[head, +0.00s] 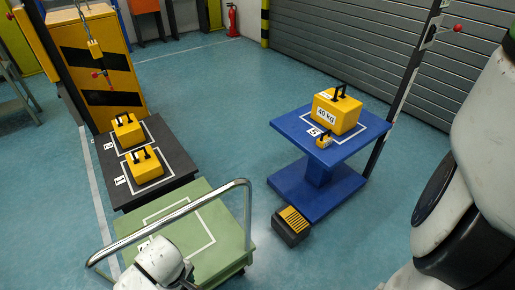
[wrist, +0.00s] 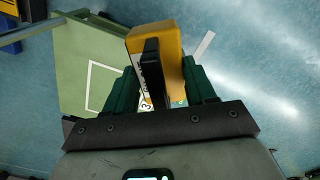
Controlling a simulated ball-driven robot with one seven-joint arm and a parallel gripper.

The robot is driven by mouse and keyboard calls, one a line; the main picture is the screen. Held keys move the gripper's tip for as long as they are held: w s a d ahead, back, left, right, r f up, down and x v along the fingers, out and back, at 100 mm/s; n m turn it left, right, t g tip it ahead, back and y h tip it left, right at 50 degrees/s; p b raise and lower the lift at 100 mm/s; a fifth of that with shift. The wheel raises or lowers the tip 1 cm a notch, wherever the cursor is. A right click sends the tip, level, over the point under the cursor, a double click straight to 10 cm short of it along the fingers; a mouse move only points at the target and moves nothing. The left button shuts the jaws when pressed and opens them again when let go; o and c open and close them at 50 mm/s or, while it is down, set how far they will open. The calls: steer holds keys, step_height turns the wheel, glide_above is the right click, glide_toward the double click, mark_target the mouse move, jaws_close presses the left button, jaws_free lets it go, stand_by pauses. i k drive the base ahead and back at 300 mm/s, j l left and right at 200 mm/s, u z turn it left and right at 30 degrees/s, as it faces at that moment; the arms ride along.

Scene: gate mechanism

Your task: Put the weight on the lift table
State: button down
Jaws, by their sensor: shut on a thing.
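In the wrist view my gripper (wrist: 163,82) is shut on a yellow weight (wrist: 167,42), with its black handle (wrist: 152,72) between the dark green fingers. The green cart top (wrist: 85,55) with a white outline lies below and left, and blue floor shows to the right. In the head view my white wrist shows at the bottom left over the green cart (head: 207,213); the fingers and held weight are hidden there. The blue lift table (head: 355,145) stands right of centre. A large yellow 40 kg weight (head: 336,112) and a small yellow weight (head: 324,141) stand on it.
Two yellow weights (head: 128,130) (head: 144,166) sit on a dark platform (head: 180,160) at left. The cart's metal handle (head: 190,207) arches beside my wrist. A black and yellow pedal (head: 291,225) lies before the lift table. A dark post (head: 404,90) stands at its right.

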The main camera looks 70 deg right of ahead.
mark_target(366, 119)
steer(key=k+l, duration=0.15)
steer(key=l, duration=0.35)
steer(key=k+l, duration=0.2)
steer(key=l, duration=0.3)
steer(key=k+l, duration=0.15)
steer(key=l, duration=0.35)
steer(key=k+l, duration=0.2)
steer(key=l, duration=0.3)
steer(key=k+l, duration=0.15)
steer(key=l, duration=0.35)
steer(key=k+l, duration=0.2)
steer(key=l, duration=0.3)
steer(key=k+l, duration=0.15)
steer(key=l, duration=0.35)
steer(key=k+l+z, duration=0.1)
steer(key=l, duration=0.4)
steer(key=k, duration=0.05)
